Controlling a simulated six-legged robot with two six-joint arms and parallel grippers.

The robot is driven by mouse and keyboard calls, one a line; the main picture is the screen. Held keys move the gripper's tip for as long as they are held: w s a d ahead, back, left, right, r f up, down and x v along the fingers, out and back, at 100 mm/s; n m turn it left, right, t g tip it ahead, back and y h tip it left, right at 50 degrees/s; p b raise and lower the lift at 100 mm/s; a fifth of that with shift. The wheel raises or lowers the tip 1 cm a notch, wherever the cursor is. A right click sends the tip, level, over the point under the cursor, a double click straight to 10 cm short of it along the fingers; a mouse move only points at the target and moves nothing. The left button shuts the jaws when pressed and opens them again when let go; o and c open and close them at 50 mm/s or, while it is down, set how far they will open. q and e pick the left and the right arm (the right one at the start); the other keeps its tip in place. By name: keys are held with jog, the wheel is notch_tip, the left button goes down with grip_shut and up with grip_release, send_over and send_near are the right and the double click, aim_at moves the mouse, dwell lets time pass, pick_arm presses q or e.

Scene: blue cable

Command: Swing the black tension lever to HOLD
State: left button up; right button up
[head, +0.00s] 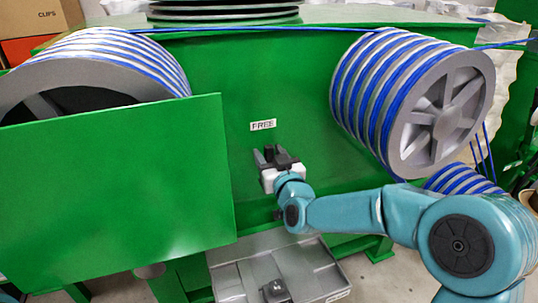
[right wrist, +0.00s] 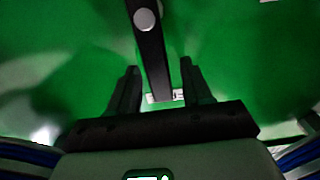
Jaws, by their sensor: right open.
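The black tension lever (right wrist: 152,55) shows in the right wrist view, with a round grey pivot cap (right wrist: 145,19) near the top. It runs down between the two dark fingers of my right gripper (right wrist: 160,68), which are open with a gap on each side of it. A small white label shows behind the lever's free end, too blurred to read. In the head view my right gripper (head: 270,155) is at the green panel, just below the FREE label (head: 263,124), and hides most or all of the lever. No HOLD label can be read. My left gripper is out of view.
A large grey wheel wound with blue cable (head: 360,95) stands at right, another (head: 125,50) at left. A green plate (head: 115,185) juts out left of my gripper. A grey tray (head: 300,262) lies below. Blue cable (head: 235,29) runs across the top.

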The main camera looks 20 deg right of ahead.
jog(key=shift+w, duration=0.35)
grip_shut()
